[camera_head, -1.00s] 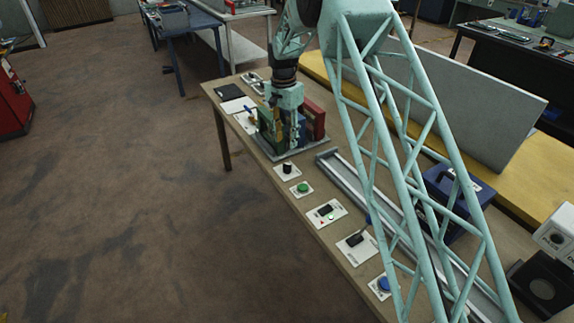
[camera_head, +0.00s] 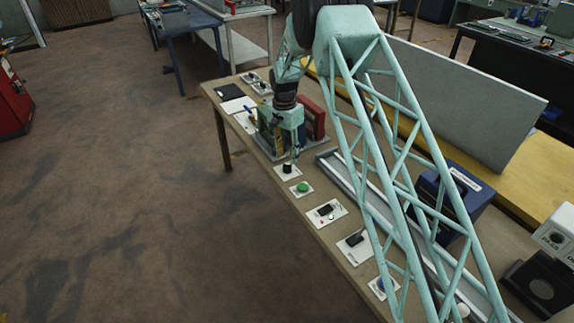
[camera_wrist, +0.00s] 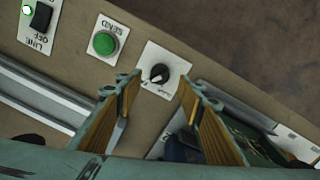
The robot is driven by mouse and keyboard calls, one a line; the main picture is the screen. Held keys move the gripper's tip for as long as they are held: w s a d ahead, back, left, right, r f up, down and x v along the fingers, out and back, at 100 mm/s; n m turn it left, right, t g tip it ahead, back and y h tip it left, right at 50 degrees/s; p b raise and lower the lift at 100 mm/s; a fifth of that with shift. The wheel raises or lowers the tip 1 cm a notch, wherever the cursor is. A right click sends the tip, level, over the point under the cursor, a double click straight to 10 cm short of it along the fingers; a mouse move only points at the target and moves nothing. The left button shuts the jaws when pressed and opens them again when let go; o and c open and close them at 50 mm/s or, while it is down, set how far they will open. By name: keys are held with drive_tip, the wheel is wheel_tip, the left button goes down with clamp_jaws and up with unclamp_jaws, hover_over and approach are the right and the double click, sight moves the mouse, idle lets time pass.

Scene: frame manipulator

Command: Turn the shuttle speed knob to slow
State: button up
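The shuttle speed knob (camera_wrist: 159,73) is a round black knob with a white pointer line on a white plate (camera_wrist: 150,58). Its lettering is too small to read. In the wrist view the pointer aims to the lower left. My gripper (camera_wrist: 158,87) is open, with its two fingers on either side of the knob in the picture. The knob is not gripped, and I cannot tell how far above it the fingertips are. In the head view the knob (camera_head: 287,169) is just below my gripper (camera_head: 290,156).
A green SEND button (camera_wrist: 105,43) sits beside the knob plate. A LINE switch (camera_wrist: 40,15) with a lit green lamp lies beyond it. A stand with upright coloured blocks (camera_head: 313,118) is behind my gripper. A metal rail (camera_head: 345,175) runs along the bench.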

sight(287, 167)
drive_tip(key=shift+f, duration=2.65)
drive_tip(key=shift+c, duration=0.2)
drive_tip(key=c, duration=0.8)
